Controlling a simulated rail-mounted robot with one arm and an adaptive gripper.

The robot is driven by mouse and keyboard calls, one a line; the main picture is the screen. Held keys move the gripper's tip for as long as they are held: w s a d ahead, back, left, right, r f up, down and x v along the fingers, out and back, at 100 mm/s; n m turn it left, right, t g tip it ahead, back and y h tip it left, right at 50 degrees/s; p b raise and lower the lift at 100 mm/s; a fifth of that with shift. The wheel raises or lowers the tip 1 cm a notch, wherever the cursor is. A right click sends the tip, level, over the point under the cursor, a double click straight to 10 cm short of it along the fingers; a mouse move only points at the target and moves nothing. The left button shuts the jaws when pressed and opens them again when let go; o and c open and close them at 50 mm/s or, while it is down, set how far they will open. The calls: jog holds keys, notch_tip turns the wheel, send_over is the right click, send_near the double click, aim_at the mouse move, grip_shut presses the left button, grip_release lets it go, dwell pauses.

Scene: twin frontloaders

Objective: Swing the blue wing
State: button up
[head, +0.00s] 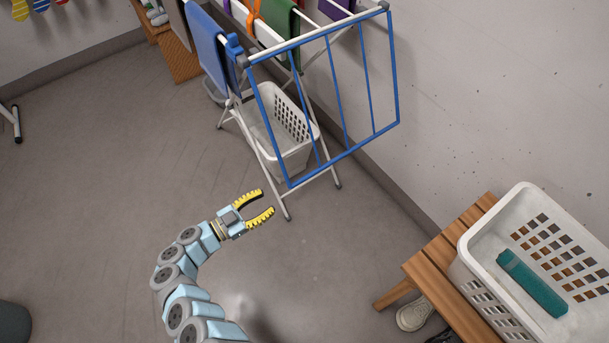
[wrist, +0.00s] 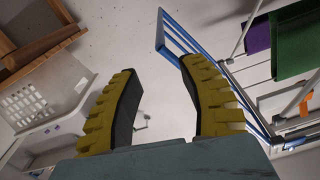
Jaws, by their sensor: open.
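The blue wing (head: 371,78) is a blue tube frame with several bars on the near end of a white drying rack (head: 274,180). In the head view it hangs down at a slant from the rack's top corner. In the wrist view the blue wing (wrist: 183,42) shows beyond the right finger, which covers part of it. My gripper (head: 267,203) has yellow ribbed fingers. It is open and empty, below and left of the wing's lower corner and apart from it. In the wrist view my gripper (wrist: 158,78) has nothing between its fingers.
A white basket (head: 282,142) stands under the rack. Blue, green and purple cloths hang on the rack. At the lower right a wooden bench (head: 437,262) bears a white basket (head: 497,302) with a teal item inside, with shoes below. The wall is behind the wing.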

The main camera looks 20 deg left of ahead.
jog(key=b, duration=0.2)
send_near(319, 169)
jog(key=x, duration=0.5)
jog(key=shift+w+f, duration=0.1)
jog(key=shift+f, duration=0.2)
grip_shut()
